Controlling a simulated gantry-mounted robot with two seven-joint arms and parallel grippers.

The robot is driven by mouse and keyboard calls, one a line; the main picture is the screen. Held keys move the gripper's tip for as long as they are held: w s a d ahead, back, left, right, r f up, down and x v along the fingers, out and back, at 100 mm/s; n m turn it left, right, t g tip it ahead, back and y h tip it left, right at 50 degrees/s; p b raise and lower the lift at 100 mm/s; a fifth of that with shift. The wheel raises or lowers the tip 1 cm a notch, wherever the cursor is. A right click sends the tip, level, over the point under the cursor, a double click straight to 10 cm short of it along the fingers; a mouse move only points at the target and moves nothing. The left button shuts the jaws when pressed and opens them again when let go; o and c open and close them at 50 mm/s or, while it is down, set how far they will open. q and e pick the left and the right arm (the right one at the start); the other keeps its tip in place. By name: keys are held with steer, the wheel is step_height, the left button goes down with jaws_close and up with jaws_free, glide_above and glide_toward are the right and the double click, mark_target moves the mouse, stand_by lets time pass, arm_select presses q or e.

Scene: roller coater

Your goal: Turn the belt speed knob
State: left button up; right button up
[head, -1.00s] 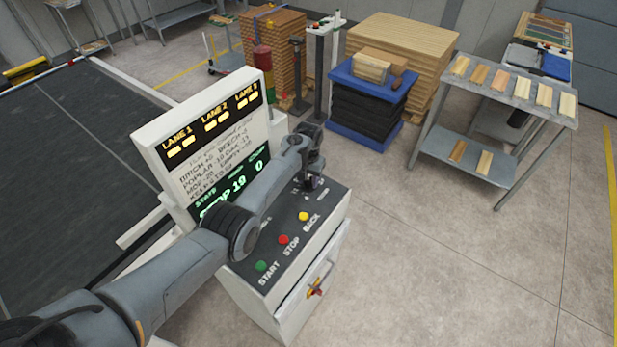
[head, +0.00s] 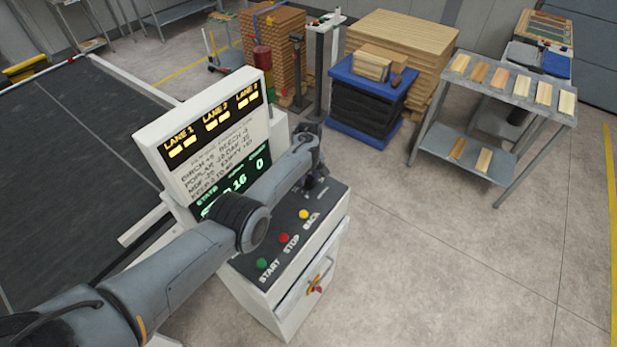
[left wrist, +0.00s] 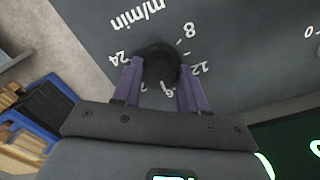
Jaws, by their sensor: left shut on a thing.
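The belt speed knob (left wrist: 160,60) is a round black knob on the dark control panel (head: 275,260). In the left wrist view, a printed scale with 8, 12, 16 and 24 and the label "m/min" surrounds it. My left gripper (left wrist: 161,82) has its two purple fingers on either side of the knob and is shut on it. In the head view my left gripper (head: 312,182) is over the panel's far end, and it and the arm hide the knob. The display (head: 212,150) shows a green 16 and 0, partly covered by my arm. My right gripper is not in view.
Green START (head: 262,264), red STOP (head: 284,238) and yellow BACK (head: 304,214) buttons are on the panel near my left arm. A red and yellow switch (head: 316,287) is on the cabinet front. A dark conveyor belt (head: 70,180) lies left. Open floor is right.

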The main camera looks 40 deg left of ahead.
mark_target(308, 179)
arm_select(q)
steer(key=shift+n, duration=0.3)
steer(key=o, duration=1)
steer(key=shift+o, duration=0.2)
steer(key=shift+r, duration=0.5)
step_height(308, 179, up, 10)
steer(key=p, duration=0.1)
steer(key=shift+f, duration=0.15)
